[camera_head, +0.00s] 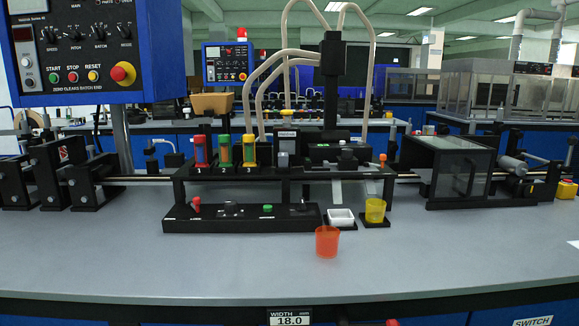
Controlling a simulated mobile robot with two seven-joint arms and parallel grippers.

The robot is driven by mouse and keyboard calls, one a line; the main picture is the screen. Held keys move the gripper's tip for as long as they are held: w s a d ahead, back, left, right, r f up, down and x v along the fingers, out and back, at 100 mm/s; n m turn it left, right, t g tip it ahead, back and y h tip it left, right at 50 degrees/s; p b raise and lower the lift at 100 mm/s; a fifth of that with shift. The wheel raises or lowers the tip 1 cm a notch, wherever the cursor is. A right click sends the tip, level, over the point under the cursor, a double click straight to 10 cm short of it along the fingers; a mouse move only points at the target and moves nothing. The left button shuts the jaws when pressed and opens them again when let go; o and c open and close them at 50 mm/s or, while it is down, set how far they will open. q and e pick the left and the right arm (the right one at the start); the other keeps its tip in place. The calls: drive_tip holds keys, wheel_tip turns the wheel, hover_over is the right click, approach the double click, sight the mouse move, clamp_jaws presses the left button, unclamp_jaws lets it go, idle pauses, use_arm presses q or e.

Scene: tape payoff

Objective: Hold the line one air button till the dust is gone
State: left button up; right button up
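A black tape machine stands mid-bench, with a black control strip (240,217) along its front. The strip carries a red knob (196,204), a dark knob (231,205), a green button (267,208) and a black toggle (304,204). Their labels are too small to read, so I cannot tell which is the line one air button. Three coloured units stand above: red (200,152) marked 1, green (224,151) marked 2 and yellow (249,151) marked 3. I can make out no dust at this size. Neither of my grippers shows.
An orange cup (327,241) stands on the bench right of the strip. A white tray (341,217) and a yellow cup (375,210) sit behind it. A control panel (70,55) rises at left, a clear-covered box (455,170) at right.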

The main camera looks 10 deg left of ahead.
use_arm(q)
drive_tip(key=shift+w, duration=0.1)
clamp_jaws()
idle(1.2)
